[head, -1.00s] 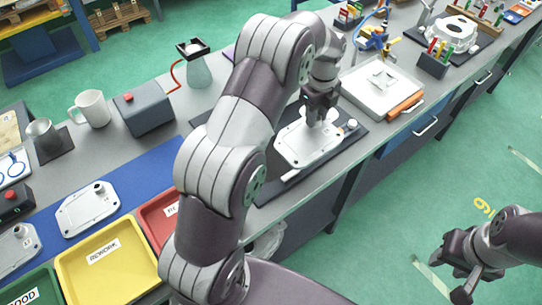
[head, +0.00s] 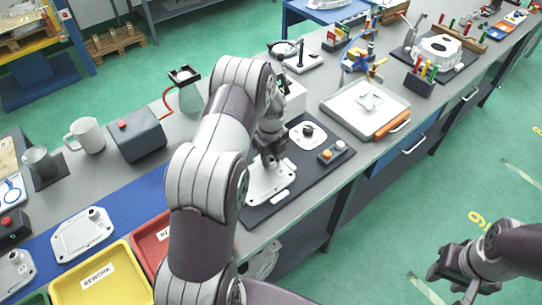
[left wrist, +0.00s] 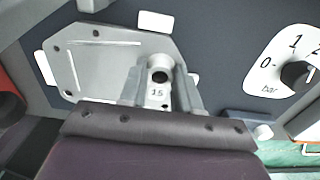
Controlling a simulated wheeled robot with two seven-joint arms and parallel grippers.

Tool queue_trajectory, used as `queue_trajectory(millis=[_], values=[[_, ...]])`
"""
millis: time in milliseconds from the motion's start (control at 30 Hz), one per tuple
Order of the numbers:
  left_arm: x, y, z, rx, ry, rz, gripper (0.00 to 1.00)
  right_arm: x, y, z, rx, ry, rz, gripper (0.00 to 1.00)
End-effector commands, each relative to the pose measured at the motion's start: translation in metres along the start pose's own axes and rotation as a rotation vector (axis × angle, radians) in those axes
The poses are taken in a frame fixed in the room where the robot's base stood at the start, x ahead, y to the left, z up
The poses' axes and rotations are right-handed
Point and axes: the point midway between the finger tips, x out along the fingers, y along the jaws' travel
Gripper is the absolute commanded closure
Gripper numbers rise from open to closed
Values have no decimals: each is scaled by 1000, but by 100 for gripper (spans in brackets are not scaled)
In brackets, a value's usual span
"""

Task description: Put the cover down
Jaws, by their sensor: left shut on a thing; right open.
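The cover (head: 262,186) is a light grey metal plate with a raised boss, roughly level over the left part of a dark test mat (head: 312,168). My left gripper (head: 268,156) is shut on the boss from above. I cannot tell whether the cover touches the mat. My right gripper (head: 455,275) is open and empty, above the floor at lower right.
A gauge dial (head: 308,131) and a small button box (head: 332,152) are on the mat, right of the cover. A white tray (head: 340,107) with an orange-handled tool stands beyond. More covers (head: 82,234) lie on the blue strip, near yellow (head: 70,291) and red (head: 150,240) bins.

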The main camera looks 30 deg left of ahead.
Motion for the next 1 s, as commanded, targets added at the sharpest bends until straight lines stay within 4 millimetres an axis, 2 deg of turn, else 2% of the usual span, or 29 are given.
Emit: queue_trajectory(millis=[33, 67, 100, 133, 367, 500, 567, 800, 1000], values=[[3, 0, 0, 0, 0, 0, 100, 2, 0, 0, 0, 0, 0, 57], [2, 0, 0, 0, 0, 0, 62, 2, 0, 0, 0, 0, 0, 57], [2, 0, 0, 0, 0, 0, 49, 1, 0, 0, 0, 0, 0, 57], [2, 0, 0, 0, 0, 0, 43, 1, 0, 0, 0, 0, 0, 57], [2, 0, 0, 0, 0, 0, 43, 1, 0, 0, 0, 0, 0, 57], [-7, -1, 0, 0, -1, -2, 43, 2, 0, 0, 0, 0, 0, 57], [-19, -1, 0, 0, -2, -3, 43, 5, 0, 1, 0, 0, 0, 57], [-83, -1, 0, 0, -2, -3, 43, 17, 0, 2, 0, 0, 0, 57], [-116, -1, 0, -2, -1, -2, 43, 20, 0, 2, 0, 0, 0, 57]])
